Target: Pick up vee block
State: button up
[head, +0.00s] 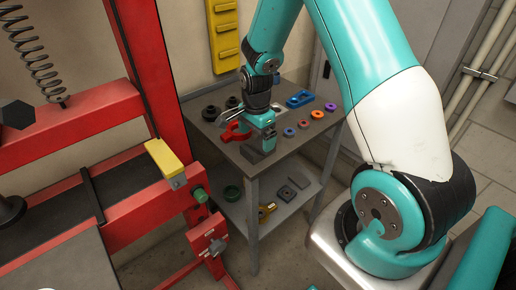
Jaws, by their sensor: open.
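A small dark grey block (251,154), which looks like the vee block, sits near the front corner of the grey table (228,150) in the head view. Its groove cannot be made out at this size. My gripper (264,142) points down right over and beside this block, with its jaws open. The teal gripper body hides part of the block. I cannot tell whether the fingers touch it or stand around it.
A red part (234,132) lies close left of my gripper. Dark round parts (211,113) stand at the table's left, a blue part (299,99) and several coloured rings at the right. A red press frame (160,90) stands left. A lower shelf (285,205) holds small parts.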

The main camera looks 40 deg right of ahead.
aim_at(258, 150)
notch_tip(258, 150, down, 5)
jog(key=shift+s+d+r+p, duration=0.1)
jog(key=shift+d+r+p, duration=0.05)
jog(key=shift+p, duration=0.35)
jog(key=shift+c, duration=0.2)
jog(key=shift+r, duration=0.1)
jog(key=c, duration=1.7)
